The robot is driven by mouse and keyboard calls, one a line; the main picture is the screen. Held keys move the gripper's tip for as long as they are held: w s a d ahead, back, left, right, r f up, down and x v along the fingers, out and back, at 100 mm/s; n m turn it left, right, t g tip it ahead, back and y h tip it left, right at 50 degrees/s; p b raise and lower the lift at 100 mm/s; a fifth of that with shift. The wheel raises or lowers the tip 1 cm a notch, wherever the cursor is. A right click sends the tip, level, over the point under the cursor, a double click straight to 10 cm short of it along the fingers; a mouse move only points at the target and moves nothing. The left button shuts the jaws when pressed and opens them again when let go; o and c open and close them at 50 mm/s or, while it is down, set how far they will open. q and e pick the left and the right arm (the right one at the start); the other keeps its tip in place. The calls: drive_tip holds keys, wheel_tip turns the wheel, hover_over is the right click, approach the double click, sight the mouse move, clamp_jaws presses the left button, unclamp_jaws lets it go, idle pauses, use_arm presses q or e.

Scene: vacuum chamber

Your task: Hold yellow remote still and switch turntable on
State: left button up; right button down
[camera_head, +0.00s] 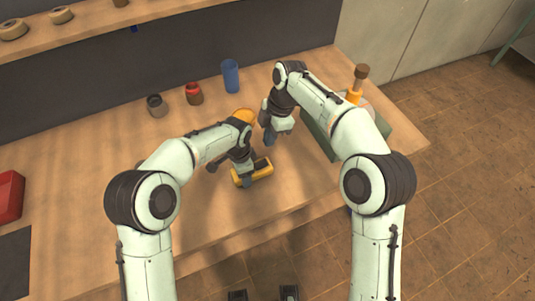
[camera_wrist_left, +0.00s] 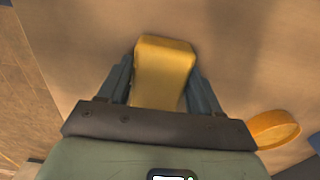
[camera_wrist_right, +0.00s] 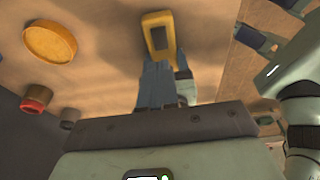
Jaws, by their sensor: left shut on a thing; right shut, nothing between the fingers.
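The yellow remote (camera_head: 262,173), a block with a dark panel on top, lies on the wooden table. My left gripper (camera_head: 244,181) is shut on it; the left wrist view shows the remote (camera_wrist_left: 164,68) between its fingers. My right gripper (camera_head: 270,139) is shut and empty, just beyond the remote. In the right wrist view its fingertips (camera_wrist_right: 157,66) appear close to the remote (camera_wrist_right: 158,28); I cannot tell whether they touch. A green box (camera_head: 318,137) with a round top, probably the turntable, stands at right, partly hidden by my right arm. An orange, brown-topped object (camera_head: 356,90) rises from it.
An orange-yellow disc (camera_head: 244,115) lies behind my left gripper. A blue cup (camera_head: 230,76), a red jar (camera_head: 194,94) and a grey jar (camera_head: 156,106) stand toward the back. A red container (camera_head: 10,197) is at far left.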

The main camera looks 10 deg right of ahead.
sight(265, 162)
drive_tip(key=x, duration=0.5)
drive_tip(key=d+x, duration=0.1)
drive_tip(key=x, duration=0.1)
drive_tip(key=shift+w+a+f, duration=0.1)
drive_tip(key=shift+f, duration=0.95)
